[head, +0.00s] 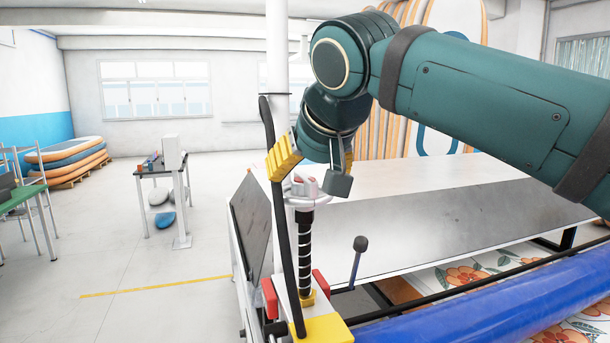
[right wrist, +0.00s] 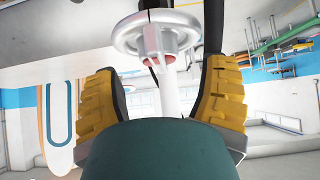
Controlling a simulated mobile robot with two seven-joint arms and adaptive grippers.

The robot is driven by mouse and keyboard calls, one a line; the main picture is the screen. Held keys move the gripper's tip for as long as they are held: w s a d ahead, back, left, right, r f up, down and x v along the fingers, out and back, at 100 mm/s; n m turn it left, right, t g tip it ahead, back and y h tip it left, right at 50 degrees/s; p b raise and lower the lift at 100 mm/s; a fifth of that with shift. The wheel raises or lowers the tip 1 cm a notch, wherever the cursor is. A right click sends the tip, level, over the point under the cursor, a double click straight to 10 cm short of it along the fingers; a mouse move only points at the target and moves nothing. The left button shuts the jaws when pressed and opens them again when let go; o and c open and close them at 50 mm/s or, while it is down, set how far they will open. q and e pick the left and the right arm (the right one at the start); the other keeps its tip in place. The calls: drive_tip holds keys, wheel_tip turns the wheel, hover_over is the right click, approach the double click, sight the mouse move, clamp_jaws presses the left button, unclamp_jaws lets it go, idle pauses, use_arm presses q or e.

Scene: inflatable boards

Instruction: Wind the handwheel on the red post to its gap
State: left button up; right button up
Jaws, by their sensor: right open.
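The handwheel (head: 303,194) is a pale, silvery ring with spokes, on top of a post with a black ribbed shaft (head: 305,252) and red and yellow parts at its foot. In the right wrist view the handwheel (right wrist: 157,35) shows as a round metal rim, with a white and red piece by its hub. My right gripper (head: 314,172) is open at the wheel, with its yellow-padded fingers to either side. In the right wrist view the gripper (right wrist: 163,70) has nothing between its fingers but the wheel's centre, slightly beyond. Contact cannot be told. The gap cannot be made out. My left gripper is out of view.
A black upright bar (head: 278,220) stands close left of the post. A black-knobbed lever (head: 358,258) rises to its right. A long grey-topped table (head: 430,235) and a blue roll (head: 480,305) lie to the right. The floor at left is mostly clear.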

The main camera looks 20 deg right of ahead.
drive_tip(key=v, duration=0.9)
drive_tip(key=shift+s+r, duration=0.15)
drive_tip(key=shift+s, duration=0.05)
